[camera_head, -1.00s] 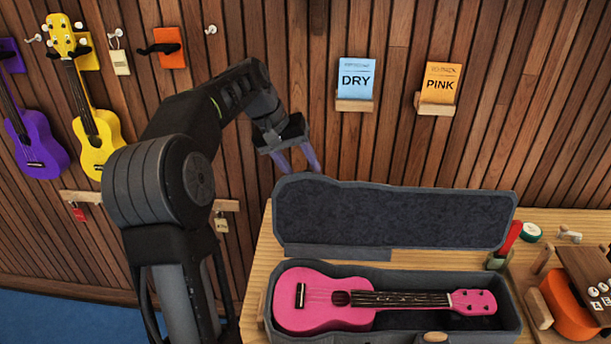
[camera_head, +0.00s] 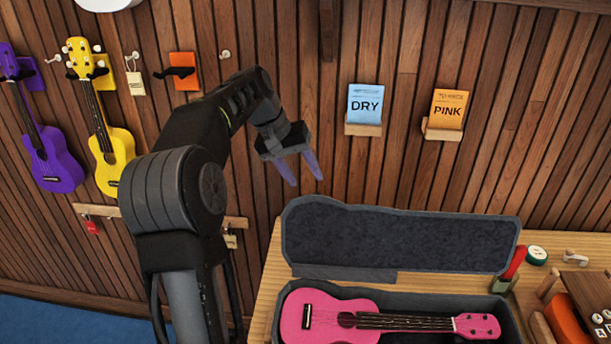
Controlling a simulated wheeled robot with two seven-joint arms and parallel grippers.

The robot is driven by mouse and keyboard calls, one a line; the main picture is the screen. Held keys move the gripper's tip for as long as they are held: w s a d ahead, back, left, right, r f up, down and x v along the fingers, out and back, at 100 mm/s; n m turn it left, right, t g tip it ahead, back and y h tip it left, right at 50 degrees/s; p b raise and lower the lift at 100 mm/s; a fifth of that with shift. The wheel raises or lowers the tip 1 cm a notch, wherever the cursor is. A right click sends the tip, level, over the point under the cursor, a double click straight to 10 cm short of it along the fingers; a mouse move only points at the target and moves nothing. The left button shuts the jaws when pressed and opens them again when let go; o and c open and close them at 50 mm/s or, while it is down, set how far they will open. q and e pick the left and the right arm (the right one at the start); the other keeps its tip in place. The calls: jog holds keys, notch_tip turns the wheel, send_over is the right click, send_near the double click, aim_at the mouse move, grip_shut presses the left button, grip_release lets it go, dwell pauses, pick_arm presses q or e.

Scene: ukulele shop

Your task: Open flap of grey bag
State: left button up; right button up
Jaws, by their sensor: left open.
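The grey bag looks like a hard-sided ukulele case. Its lid, the flap (camera_head: 400,238), stands raised at the back, with its dark lining facing me. A pink ukulele (camera_head: 390,321) lies in the lower half (camera_head: 508,312) of the case, its body at the left and its head at the right. My left gripper (camera_head: 306,183) is open and empty. In the picture it is just above the upper left corner of the raised lid, apart from it. The front of the case is cut off by the bottom edge of the view. My right gripper is not in view.
The case stands on a wooden table (camera_head: 262,310). At the right are a red and green item (camera_head: 512,268), a white and green roll (camera_head: 536,255) and an orange object (camera_head: 566,322). Yellow and purple ukuleles hang left.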

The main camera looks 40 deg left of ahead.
pick_arm(q)
jog(key=shift+s+a+r, duration=0.1)
jog(key=shift+a+r, duration=0.2)
jog(key=shift+r, duration=0.4)
jog(key=shift+s+a+r, duration=0.1)
jog(key=shift+a+r, duration=0.25)
jog(key=shift+r, duration=0.35)
jog(key=shift+a+r, duration=0.3)
jog(key=shift+r, duration=0.4)
